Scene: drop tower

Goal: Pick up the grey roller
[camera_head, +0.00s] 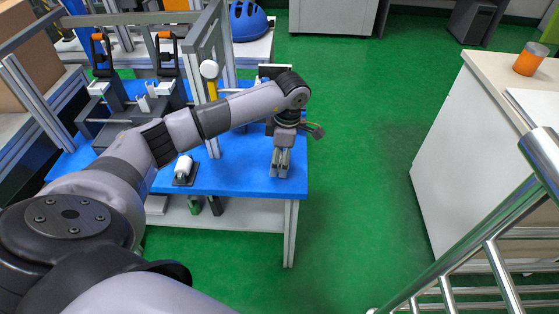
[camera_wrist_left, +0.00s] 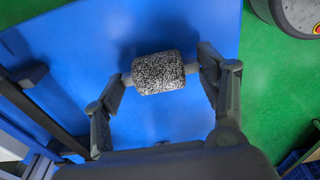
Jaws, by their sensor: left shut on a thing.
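The grey roller (camera_wrist_left: 158,73) is a speckled grey cylinder with a thin axle end sticking out on each side. In the left wrist view it lies between the two fingers of my left gripper (camera_wrist_left: 163,74), which is shut on it at its ends. Blue table surface shows behind it. In the head view my left gripper (camera_head: 281,162) points down at the right end of the blue table (camera_head: 235,178). The roller cannot be made out clearly there, and I cannot tell whether it touches the table. My right gripper is not in view.
A white roller (camera_head: 184,167) on a dark base sits left of my gripper. A metal frame and a yellow-handled mallet (camera_head: 210,78) stand behind my arm. A blue helmet (camera_head: 247,20) is at the back. Green floor is free right of the table.

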